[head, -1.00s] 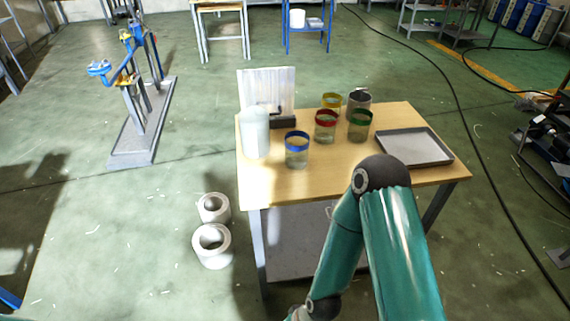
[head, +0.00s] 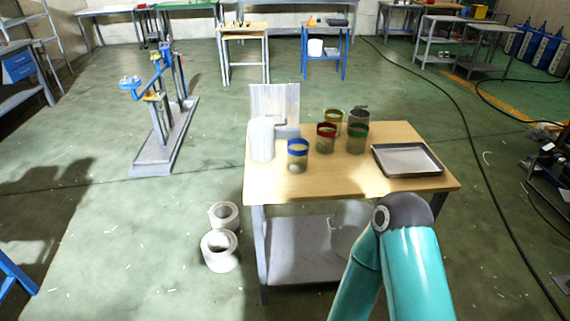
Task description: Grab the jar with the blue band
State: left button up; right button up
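The jar with the blue band (head: 297,155) stands upright near the front left of the wooden table (head: 330,184). It is clear glass with a blue ring at its top. No gripper shows in the head view, and nothing is touching the jar.
A white cylinder (head: 261,140) stands left of the blue-banded jar. Red (head: 326,138), green (head: 357,138) and yellow (head: 333,121) banded jars and a grey container (head: 358,114) stand right and behind. A tray (head: 407,160) lies at the right.

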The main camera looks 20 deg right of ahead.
aim_at(298, 156)
jog(key=z, duration=0.15)
jog(key=i, duration=0.9)
jog(key=u, duration=0.05)
